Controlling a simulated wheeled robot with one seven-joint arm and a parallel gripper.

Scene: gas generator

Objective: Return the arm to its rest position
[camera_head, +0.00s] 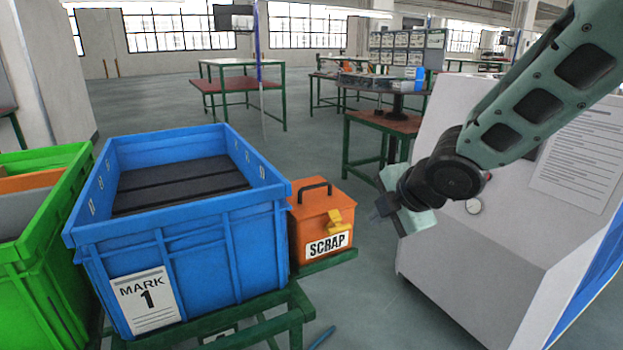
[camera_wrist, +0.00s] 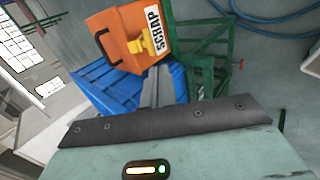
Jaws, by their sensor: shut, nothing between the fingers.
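My arm reaches in from the upper right in the head view. My gripper (camera_head: 382,210) hangs at its end, in front of the white cabinet (camera_head: 490,225) and to the right of the orange scrap box. In the wrist view my gripper (camera_wrist: 157,75) has its fingers together with nothing between them. They point toward the orange scrap box, apart from it as far as I can tell.
The orange scrap box (camera_head: 318,222) and blue "MARK 1" crate (camera_head: 185,255) stand on a green frame (camera_head: 262,315). A green crate (camera_head: 40,245) is at the left. Work tables (camera_head: 240,85) stand farther back, with open floor between.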

